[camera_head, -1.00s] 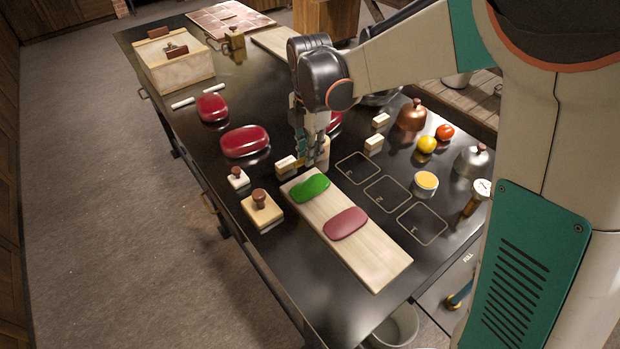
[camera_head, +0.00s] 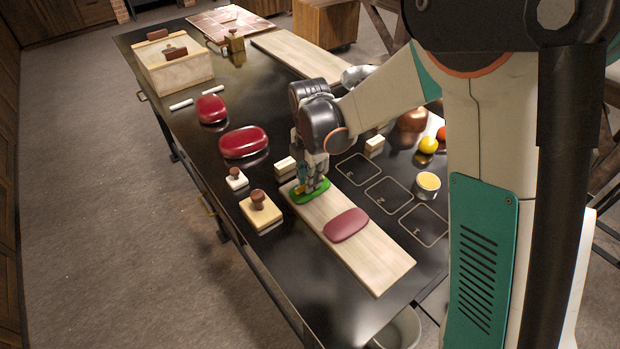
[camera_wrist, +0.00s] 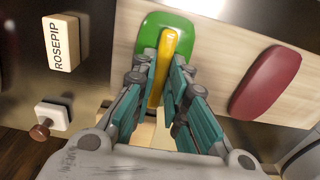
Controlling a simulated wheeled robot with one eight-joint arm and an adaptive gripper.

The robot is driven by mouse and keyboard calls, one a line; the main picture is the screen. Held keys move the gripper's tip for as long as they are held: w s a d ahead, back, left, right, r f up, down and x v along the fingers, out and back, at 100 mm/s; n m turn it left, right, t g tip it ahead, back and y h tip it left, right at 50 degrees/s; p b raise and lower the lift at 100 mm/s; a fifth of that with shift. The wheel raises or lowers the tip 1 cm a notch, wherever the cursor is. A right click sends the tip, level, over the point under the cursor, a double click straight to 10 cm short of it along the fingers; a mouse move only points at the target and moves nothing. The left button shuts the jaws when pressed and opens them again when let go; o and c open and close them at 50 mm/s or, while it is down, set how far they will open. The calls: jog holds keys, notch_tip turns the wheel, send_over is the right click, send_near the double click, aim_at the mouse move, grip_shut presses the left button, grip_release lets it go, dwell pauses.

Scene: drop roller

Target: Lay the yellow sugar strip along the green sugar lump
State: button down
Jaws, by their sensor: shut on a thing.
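The green sugar lump (camera_head: 318,195) lies at the far end of the pale wooden board (camera_head: 372,258). It shows in the wrist view (camera_wrist: 183,24) at the top, past my fingertips. The yellow sugar strip (camera_wrist: 167,55) is between my gripper's fingers (camera_wrist: 162,78) and runs lengthwise over the green lump. I cannot tell if it touches the lump. In the head view the strip shows as a small yellow patch (camera_head: 300,191) beside the fingers. My gripper (camera_head: 311,186) is shut on the strip, right over the lump, hiding part of it.
A dark red lump (camera_head: 346,225) lies nearer on the same board. Marked squares (camera_head: 387,194) and a yellow-topped cup (camera_head: 427,185) are to the right. Larger red lumps (camera_head: 243,142) lie farther left.

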jog(key=c, duration=1.6)
grip_release()
notch_tip(320, 180, up, 12)
jog(key=p, duration=0.2)
jog(key=shift+p, duration=0.4)
